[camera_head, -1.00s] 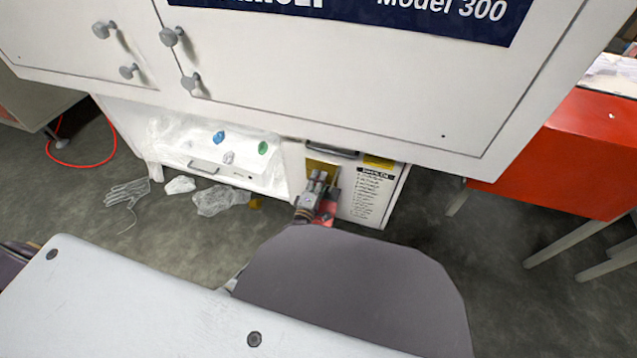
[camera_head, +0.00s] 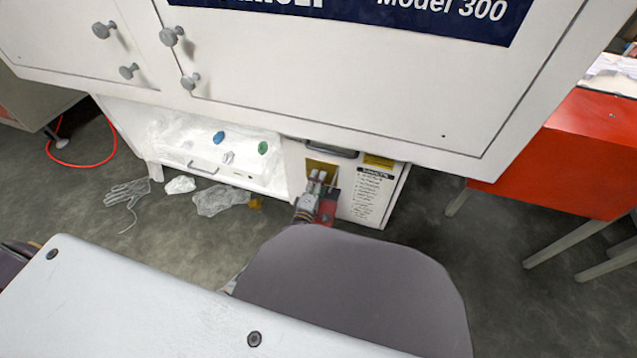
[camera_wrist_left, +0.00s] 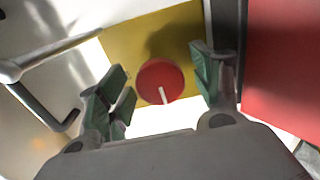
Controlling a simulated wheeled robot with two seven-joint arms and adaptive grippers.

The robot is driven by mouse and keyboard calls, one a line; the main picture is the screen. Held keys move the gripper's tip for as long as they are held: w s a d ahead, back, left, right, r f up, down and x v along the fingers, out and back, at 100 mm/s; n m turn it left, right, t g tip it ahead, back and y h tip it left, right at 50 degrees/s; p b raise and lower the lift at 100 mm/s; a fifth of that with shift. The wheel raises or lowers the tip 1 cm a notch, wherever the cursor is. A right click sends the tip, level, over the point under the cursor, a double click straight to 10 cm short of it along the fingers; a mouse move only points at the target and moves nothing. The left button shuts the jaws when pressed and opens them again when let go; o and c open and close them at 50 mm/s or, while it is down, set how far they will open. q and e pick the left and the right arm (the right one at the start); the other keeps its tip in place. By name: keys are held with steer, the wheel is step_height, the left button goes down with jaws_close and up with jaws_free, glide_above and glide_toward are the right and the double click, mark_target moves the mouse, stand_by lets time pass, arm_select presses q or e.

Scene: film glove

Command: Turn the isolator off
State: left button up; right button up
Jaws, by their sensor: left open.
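The isolator is a round red knob (camera_wrist_left: 160,82) with a white pointer line, set on a yellow plate (camera_wrist_left: 135,40) in the left wrist view. The line points down and slightly right in that view. My left gripper (camera_wrist_left: 162,85) is open, with one green-padded finger on each side of the knob and gaps showing. In the head view my left gripper (camera_head: 317,182) is at the yellow plate (camera_head: 321,168) on the low white cabinet front and hides the knob there. I cannot tell how deep the fingers reach. My right gripper is not in view.
A glove (camera_head: 127,192) and clear film (camera_head: 218,200) lie on the floor at left. A red table (camera_head: 560,150) stands at right.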

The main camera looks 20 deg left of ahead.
arm_select(q)
steer(key=s, duration=1.1)
steer(key=shift+s+a, duration=0.2)
steer(key=shift+d, duration=0.1)
stand_by(0.8)
